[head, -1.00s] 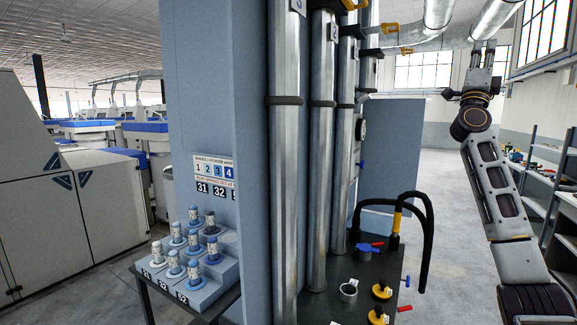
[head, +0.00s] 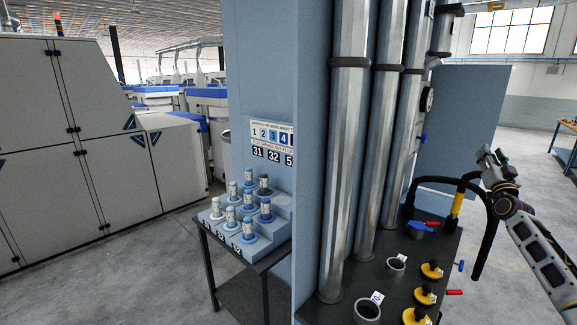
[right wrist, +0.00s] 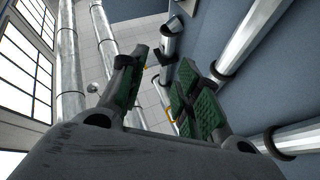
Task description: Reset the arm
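My right arm comes in from the right edge of the head view. Its gripper (head: 492,160) is raised, fingers pointing up, to the right of the black bench with the pipes. In the right wrist view the two green-padded fingers of the right gripper (right wrist: 165,90) stand well apart with nothing between them. Beyond the fingers this view shows pipes, a blue wall and ceiling. My left arm and left gripper are not in view.
Tall metal pipes (head: 345,160) rise by a blue panel (head: 275,70). The black bench (head: 335,310) carries yellow-based knobs (head: 432,270) and rings (head: 367,311). A black hose (head: 482,235) loops near my right arm. Bobbins stand on a stepped blue rack (head: 283,211).

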